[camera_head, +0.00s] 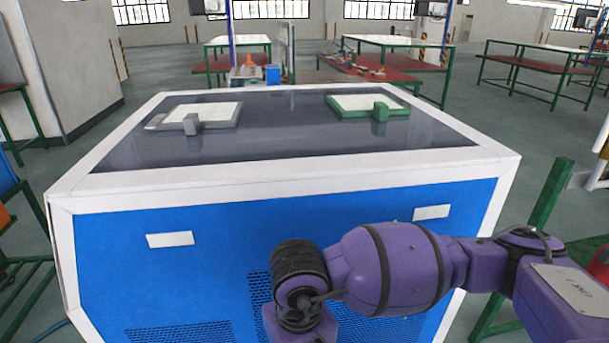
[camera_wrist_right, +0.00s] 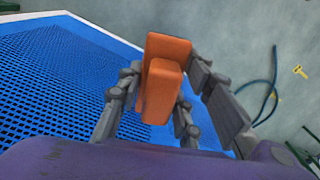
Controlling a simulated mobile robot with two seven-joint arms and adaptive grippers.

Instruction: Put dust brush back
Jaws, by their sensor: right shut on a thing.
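The right wrist view shows my right gripper (camera_wrist_right: 164,76) with its grey fingers shut on an orange block-shaped thing, which I take to be the dust brush (camera_wrist_right: 158,92). Its bristles cannot be made out. The gripper is beside the blue perforated panel (camera_wrist_right: 60,75) of the large cabinet, with the floor below. In the head view my right arm reaches across the cabinet's blue front; its gripper and the brush are hidden. My left arm is not in view.
A grey-rimmed tray (camera_head: 158,122) and a green-rimmed tray (camera_head: 337,109), both with pale insides, sit on the cabinet's dark top (camera_head: 280,142). The top is clear between them. A green post (camera_head: 546,205) stands to the right. Work tables stand behind.

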